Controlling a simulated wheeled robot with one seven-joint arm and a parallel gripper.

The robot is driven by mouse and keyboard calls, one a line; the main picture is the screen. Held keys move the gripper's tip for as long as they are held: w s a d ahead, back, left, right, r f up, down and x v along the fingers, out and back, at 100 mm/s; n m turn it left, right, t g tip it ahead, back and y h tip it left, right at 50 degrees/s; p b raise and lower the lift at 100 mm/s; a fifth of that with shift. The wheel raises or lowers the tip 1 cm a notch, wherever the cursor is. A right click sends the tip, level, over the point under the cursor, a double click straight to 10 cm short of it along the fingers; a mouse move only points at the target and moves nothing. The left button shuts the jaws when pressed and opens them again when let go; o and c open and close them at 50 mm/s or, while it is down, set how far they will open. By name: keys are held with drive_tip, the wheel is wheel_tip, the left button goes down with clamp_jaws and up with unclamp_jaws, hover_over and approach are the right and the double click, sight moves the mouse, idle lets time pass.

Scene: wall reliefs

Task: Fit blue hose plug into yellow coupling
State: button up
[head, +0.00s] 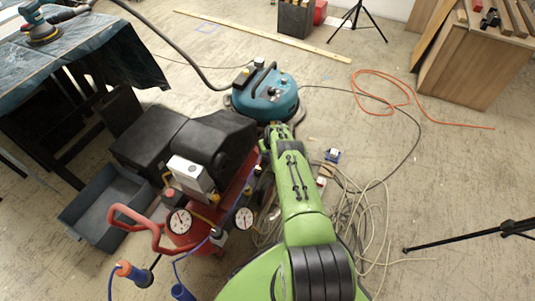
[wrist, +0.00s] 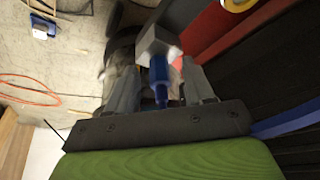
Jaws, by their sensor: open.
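In the wrist view a blue plug-like piece (wrist: 159,80) below a grey block (wrist: 155,42) sits between the fingers of my gripper (wrist: 158,88). The fingers are apart, and I cannot tell whether either touches it. A yellow ring-shaped part (wrist: 238,4) is cut off at the top edge; I cannot tell whether it is the coupling. In the head view my gripper (head: 265,146) is at the far end of my green arm, beside the red compressor (head: 183,226), with its fingertips unclear. Blue hose ends, one plain (head: 182,292) and one with an orange collar (head: 131,272), show in front.
The compressor carries dials (head: 180,221) and a red handle (head: 128,218). A grey bin (head: 92,215) stands left of it, and a teal machine (head: 268,96) behind. Loose pale cable (head: 365,205) lies at right.

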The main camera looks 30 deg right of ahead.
clamp_jaws()
